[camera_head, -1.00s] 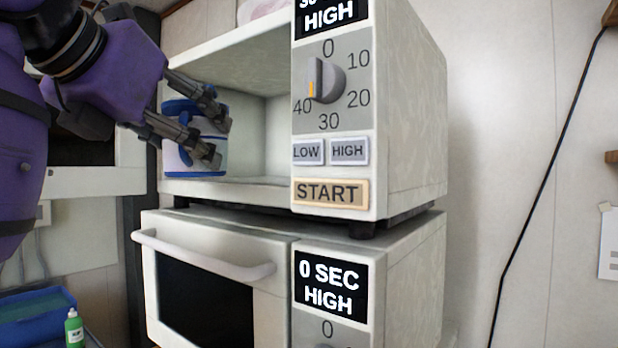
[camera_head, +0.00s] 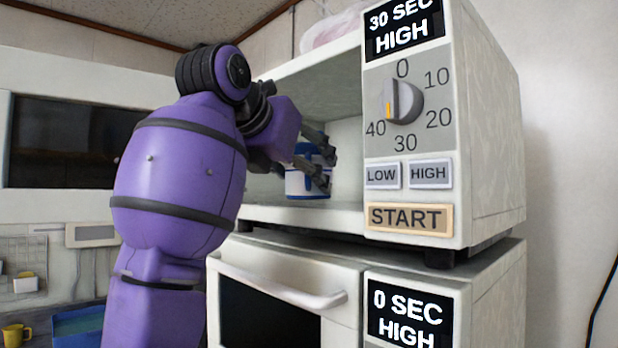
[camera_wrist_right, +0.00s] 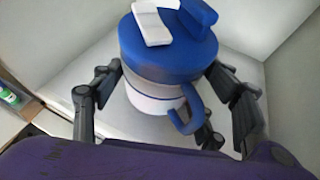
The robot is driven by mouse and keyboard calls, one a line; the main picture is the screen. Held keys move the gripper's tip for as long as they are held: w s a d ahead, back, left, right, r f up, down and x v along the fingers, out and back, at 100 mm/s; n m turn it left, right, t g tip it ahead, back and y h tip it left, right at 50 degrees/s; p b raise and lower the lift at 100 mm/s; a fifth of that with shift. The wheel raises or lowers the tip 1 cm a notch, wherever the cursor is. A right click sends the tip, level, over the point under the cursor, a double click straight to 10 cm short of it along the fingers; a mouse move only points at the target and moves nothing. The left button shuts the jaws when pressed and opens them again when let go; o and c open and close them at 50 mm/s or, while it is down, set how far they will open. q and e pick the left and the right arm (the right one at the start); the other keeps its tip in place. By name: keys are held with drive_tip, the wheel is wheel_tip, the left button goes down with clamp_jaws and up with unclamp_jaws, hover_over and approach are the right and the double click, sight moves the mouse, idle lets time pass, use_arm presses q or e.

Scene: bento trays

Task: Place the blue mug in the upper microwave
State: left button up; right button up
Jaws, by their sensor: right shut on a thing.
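The blue mug (camera_head: 306,183), blue and white with a blue lid, is inside the open upper microwave (camera_head: 485,120), left of its control panel. It looks upright in the head view; I cannot tell whether its base touches the floor. My right gripper (camera_head: 328,168) reaches in from the left and is shut on the mug. In the right wrist view the mug (camera_wrist_right: 160,62) sits between the dark fingers, its blue handle toward the camera. The upper microwave shows 30 SEC HIGH, with a dial and a START button. My left gripper is not in view.
The lower microwave (camera_head: 480,290) stands directly below, its door shut, with a white bar handle (camera_head: 280,285). A pink-white item (camera_head: 333,28) lies on top of the upper microwave. A blue tray (camera_head: 78,325) and yellow mug (camera_head: 16,334) are at lower left.

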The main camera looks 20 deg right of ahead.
drive_tip(key=x, duration=0.2)
drive_tip(key=b+x, duration=0.1)
drive_tip(key=x, duration=0.1)
drive_tip(key=shift+w+d+r, duration=0.15)
drive_tip(key=shift+r, duration=0.25)
drive_tip(key=shift+f, duration=0.15)
drive_tip(key=shift+s+r, duration=0.25)
drive_tip(key=shift+r, duration=0.1)
drive_tip(key=shift+f, duration=0.3)
drive_tip(key=o, duration=1.7)
drive_tip(key=shift+c, duration=0.2)
